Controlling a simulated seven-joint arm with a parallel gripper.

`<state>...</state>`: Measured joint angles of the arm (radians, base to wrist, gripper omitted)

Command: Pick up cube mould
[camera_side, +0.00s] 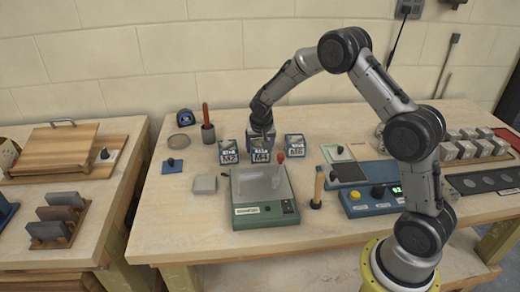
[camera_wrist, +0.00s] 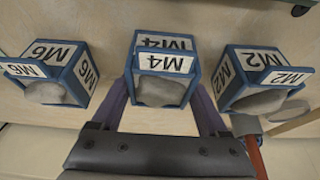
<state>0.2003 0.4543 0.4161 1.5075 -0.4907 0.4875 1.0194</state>
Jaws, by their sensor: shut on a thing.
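Three blue-framed cube moulds with white labels stand in a row near the back of the bench. The mould marked M4 (camera_side: 260,156) is in the middle, and it shows upright between my fingers in the wrist view (camera_wrist: 165,64). My gripper (camera_side: 262,140) comes down on it from above and is shut on it, a finger on either side. The M2 mould (camera_side: 228,153) is to its left and the M6 mould (camera_side: 294,148) to its right in the side view, both apart from it. I cannot tell whether M4 is clear of the bench.
A green machine with a clear cover (camera_side: 262,190) stands just in front of the moulds. A red-handled mallet (camera_side: 208,130) stands behind left. A blue control box (camera_side: 371,198) and grey cubes (camera_side: 465,146) are to the right. Bench is bare at front left.

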